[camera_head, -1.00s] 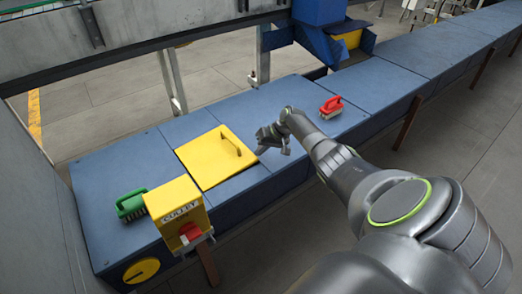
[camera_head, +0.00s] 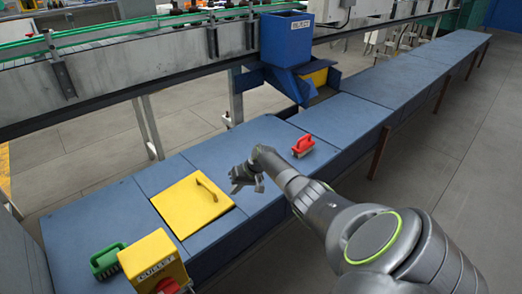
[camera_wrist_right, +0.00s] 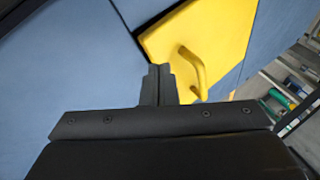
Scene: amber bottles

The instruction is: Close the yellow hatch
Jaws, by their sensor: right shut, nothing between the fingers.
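The yellow hatch (camera_head: 186,207) lies flat, or nearly so, in the blue bench top, with its raised yellow handle (camera_head: 207,186) near its far right side. A dark line shows along its near right edge. My right gripper (camera_head: 246,185) is above the bench just right of the hatch, apart from the handle. In the right wrist view the hatch (camera_wrist_right: 221,35) and handle (camera_wrist_right: 192,70) are right of my right gripper's fingertips (camera_wrist_right: 158,70), which are together and empty. My left gripper is not in view.
A yellow button box (camera_head: 152,258) with a red knob and a green brush (camera_head: 107,261) are near the hatch's front left. A red brush (camera_head: 303,146) lies beyond my gripper. A blue hopper (camera_head: 286,40) stands behind. The bench (camera_head: 395,75) runs clear toward the far right.

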